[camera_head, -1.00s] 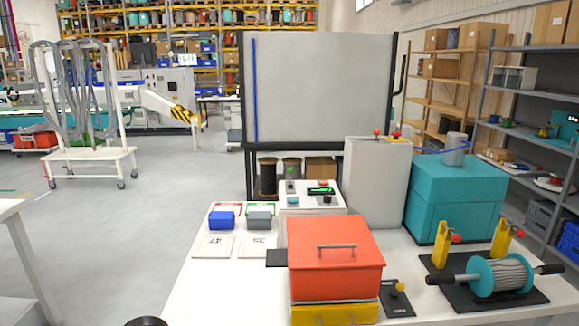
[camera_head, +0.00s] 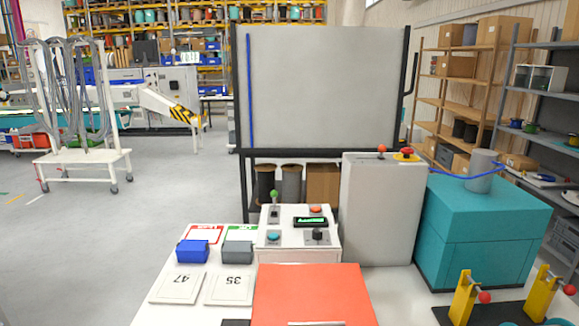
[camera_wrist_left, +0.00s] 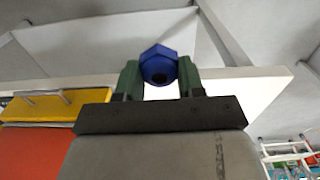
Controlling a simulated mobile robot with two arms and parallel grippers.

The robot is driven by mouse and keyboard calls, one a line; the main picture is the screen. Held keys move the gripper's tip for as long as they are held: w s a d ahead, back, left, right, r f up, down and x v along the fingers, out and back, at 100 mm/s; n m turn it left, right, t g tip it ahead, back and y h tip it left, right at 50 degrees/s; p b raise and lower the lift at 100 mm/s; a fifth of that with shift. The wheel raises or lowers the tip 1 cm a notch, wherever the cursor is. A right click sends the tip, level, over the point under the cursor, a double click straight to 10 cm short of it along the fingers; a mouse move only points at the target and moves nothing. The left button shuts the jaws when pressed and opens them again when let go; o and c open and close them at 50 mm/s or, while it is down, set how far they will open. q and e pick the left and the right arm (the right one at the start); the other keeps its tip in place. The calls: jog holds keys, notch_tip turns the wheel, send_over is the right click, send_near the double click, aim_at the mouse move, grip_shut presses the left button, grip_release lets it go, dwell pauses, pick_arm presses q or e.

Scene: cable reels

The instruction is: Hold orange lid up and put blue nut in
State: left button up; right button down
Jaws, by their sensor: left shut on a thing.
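Neither gripper shows in the head view.
A control box (camera_head: 298,232) with knobs stands behind the orange lid. A grey cabinet (camera_head: 380,212) and a teal box (camera_head: 483,232) stand to the right. Blue (camera_head: 193,251) and grey bins and number cards lie at the left. Yellow posts (camera_head: 463,298) stand at the right.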

pick_arm(q)
notch_tip(320, 180, up, 10)
jog(key=w+f, duration=0.1)
jog(key=w, duration=0.1)
jog(key=w+d+r+m, duration=0.4)
jog(key=d+r+m, duration=0.4)
jog(key=d+r, duration=0.4)
jog(key=w+d+f+m, duration=0.4)
jog(key=d+f+m, duration=0.1)
jog(key=f, duration=0.1)
jog(key=s+a+r+n, duration=0.6)
jog(key=a+r+n, duration=0.2)
jog(key=r, duration=0.2)
jog(key=w+d+n, duration=0.5)
jog(key=w+d, duration=0.3)
jog(key=d, duration=0.2)
jog(key=s+a+f, duration=0.3)
jog(key=a+f, duration=0.2)
jog(key=a, duration=0.4)
jog(key=s+a+f, duration=0.3)
jog(key=a+f, duration=0.1)
jog(key=a, duration=0.6)
jog(key=shift+f, duration=0.4)
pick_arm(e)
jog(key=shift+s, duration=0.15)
